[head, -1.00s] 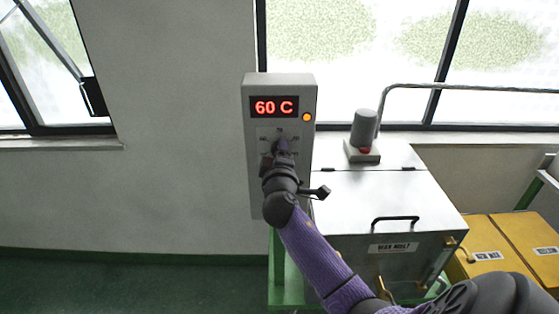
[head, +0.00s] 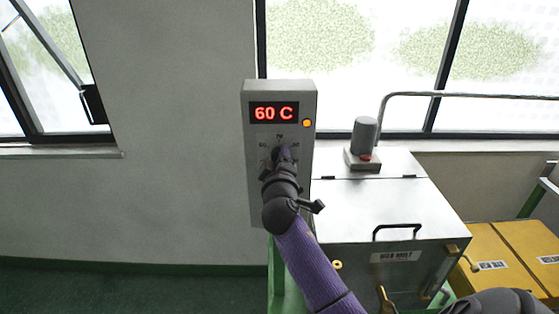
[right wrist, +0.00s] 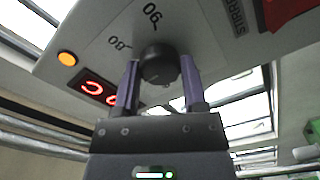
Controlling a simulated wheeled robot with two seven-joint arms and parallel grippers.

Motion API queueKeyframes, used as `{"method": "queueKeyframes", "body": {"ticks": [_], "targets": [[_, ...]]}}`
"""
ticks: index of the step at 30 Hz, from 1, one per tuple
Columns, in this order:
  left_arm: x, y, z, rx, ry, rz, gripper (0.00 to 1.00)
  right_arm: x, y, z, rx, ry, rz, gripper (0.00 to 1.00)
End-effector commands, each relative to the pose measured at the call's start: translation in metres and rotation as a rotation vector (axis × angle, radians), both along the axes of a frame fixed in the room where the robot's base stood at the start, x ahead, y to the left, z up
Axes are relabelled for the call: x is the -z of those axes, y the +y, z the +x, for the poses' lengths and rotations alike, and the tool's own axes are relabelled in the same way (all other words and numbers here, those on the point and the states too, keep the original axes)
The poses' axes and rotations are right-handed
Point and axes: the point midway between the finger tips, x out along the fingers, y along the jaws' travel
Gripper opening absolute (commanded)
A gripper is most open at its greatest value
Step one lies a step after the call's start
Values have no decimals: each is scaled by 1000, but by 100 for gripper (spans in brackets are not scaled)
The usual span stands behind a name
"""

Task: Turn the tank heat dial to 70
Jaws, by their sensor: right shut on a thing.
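The control box (head: 250,185) stands upright beside the wax melt tank (head: 370,215). Its red display (head: 274,113) reads 60 C, and an orange lamp (head: 307,124) beside it is lit. The black heat dial (right wrist: 160,64) shows in the right wrist view between the two purple fingers of my right gripper (right wrist: 160,88). The printed marks 80 and 90 show near it. In the head view my right gripper (head: 283,155) is at the dial plate and hides most of the dial. The gripper is shut on the dial. My left gripper is not in view.
The tank has a black lid handle (head: 397,227) and a grey cylinder (head: 365,134) on top. A grey pipe (head: 470,96) runs to the right. Yellow boxes (head: 515,243) stand at the right. The wall left of the control box is clear.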

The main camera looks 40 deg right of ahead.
Motion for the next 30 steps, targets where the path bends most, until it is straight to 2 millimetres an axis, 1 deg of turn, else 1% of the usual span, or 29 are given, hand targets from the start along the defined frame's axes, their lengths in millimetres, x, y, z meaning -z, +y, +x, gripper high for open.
{"method": "queueKeyframes", "body": {"ticks": [1,2,3,5,6,14,17,20,24,27,30], "targets": [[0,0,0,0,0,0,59,2,0,0,0,3,3,0],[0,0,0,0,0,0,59,2,0,0,0,4,2,61],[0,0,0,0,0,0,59,2,0,0,0,3,2,69],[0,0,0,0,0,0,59,1,0,0,0,3,2,82],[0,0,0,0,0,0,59,1,0,0,0,3,2,90],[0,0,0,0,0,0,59,1,0,0,0,2,0,90],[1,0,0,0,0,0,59,1,5,-6,-1,1,1,90],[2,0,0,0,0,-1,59,2,18,-21,-1,1,2,90],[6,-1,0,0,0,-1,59,3,41,-47,-3,2,4,90],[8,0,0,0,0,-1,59,3,53,-63,-1,1,4,90],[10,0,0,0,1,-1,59,2,61,-72,-1,3,3,90]]}}
